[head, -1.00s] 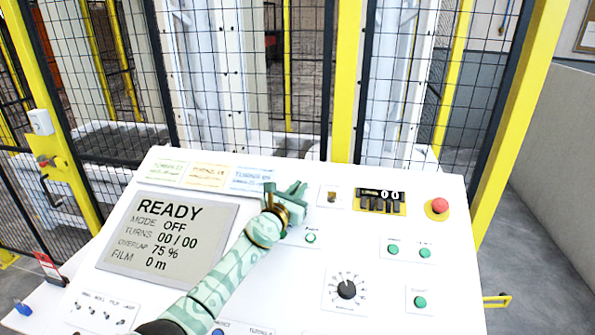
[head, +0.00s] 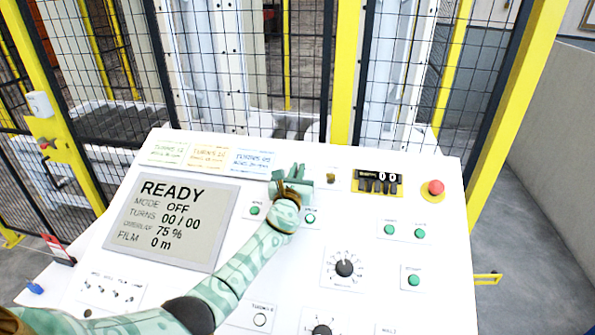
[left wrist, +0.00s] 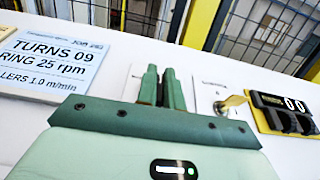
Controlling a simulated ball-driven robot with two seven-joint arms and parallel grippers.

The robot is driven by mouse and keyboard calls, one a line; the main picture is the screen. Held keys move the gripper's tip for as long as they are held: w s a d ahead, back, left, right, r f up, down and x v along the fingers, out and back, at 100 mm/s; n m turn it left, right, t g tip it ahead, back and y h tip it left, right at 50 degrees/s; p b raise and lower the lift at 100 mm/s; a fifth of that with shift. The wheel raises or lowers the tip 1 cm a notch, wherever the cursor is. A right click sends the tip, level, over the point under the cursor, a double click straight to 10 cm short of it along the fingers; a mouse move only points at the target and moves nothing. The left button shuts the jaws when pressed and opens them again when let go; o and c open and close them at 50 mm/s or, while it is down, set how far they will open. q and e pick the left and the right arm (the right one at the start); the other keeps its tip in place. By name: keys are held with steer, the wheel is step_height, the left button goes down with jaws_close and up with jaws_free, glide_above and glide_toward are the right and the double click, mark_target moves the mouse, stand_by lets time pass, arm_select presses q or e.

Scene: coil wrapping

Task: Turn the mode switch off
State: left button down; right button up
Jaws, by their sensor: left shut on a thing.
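My left gripper (head: 290,174) is at the upper middle of the white control panel, just left of the key switch (head: 332,178). In the left wrist view its two green fingers (left wrist: 166,82) are closed together in front of a pale switch plate (left wrist: 131,80). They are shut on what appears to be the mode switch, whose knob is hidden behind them. The display (head: 172,222) reads READY, MODE OFF, TURNS 00/00, OVERLAP 75 %, FILM 0 m. My right gripper is not in view.
A yellow key (left wrist: 233,103) sticks out of the key switch close to the fingers. The counter (head: 378,179) and red stop button (head: 436,187) are farther right. Green buttons (head: 310,218) and a dial (head: 344,268) lie below. Mesh fencing stands behind the panel.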

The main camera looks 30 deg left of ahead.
arm_select(q)
steer(key=c, duration=1.5)
jaws_free()
steer(key=shift+s+d, duration=0.1)
steer(key=shift+s, duration=0.15)
steer(key=p+v, duration=0.2)
steer(key=v, duration=0.3)
steer(key=shift+s, duration=0.25)
steer(key=v, duration=1)
steer(key=shift+s, duration=0.15)
